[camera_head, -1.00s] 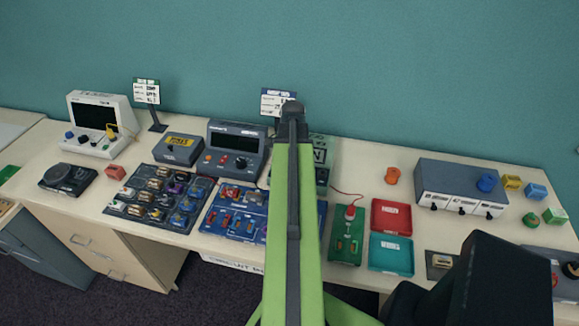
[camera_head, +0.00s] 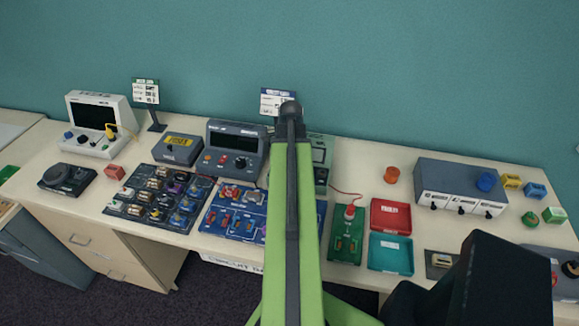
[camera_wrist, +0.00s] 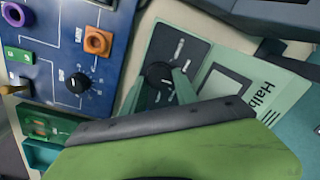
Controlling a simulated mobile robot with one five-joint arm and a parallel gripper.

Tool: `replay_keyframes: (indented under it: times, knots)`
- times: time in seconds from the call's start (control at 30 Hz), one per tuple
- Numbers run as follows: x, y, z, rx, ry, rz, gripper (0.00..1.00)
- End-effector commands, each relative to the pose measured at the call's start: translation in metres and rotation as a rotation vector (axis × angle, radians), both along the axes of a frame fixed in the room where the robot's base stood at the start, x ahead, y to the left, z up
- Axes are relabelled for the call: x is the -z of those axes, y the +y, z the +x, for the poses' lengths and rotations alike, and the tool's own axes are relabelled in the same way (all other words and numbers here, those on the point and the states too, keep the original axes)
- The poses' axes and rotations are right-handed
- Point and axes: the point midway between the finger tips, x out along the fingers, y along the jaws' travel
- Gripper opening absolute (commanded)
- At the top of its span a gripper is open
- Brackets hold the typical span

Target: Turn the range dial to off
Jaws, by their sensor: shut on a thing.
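The range dial (camera_wrist: 157,73) is a round black knob on the dark panel of a pale green meter (camera_wrist: 285,126), in the wrist view. My gripper (camera_wrist: 160,84) has a teal finger on each side of the dial and is shut on it. The lower part of the dial and part of its scale are hidden, so I cannot read its setting. In the head view my arm covers most of the meter (camera_head: 320,155), and the dial and my gripper are hidden behind it.
A blue circuit board (camera_head: 236,211) lies left in front of the meter. A grey bench instrument (camera_head: 238,147) stands left of it. A red tray (camera_head: 391,215) and a teal tray (camera_head: 390,253) lie to the right, with an orange part (camera_head: 392,175) behind them.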

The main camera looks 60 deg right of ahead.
Motion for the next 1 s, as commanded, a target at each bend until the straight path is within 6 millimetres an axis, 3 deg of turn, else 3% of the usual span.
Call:
replay_keyframes:
  times: [0.2,0.23,0.37,0.77,1.0]
  knots:
    - [0.0,0.001,0.002,-0.003,-0.005,0.002,0.0]
    - [0.0,0.001,0.002,-0.003,-0.004,0.003,0.39]
    - [0.0,0.001,0.002,-0.003,-0.003,0.002,0.56]
    - [-0.005,0.001,0.001,-0.003,-0.001,0.001,0.57]
    - [-0.04,0.002,-0.001,-0.002,-0.001,0.001,0.57]
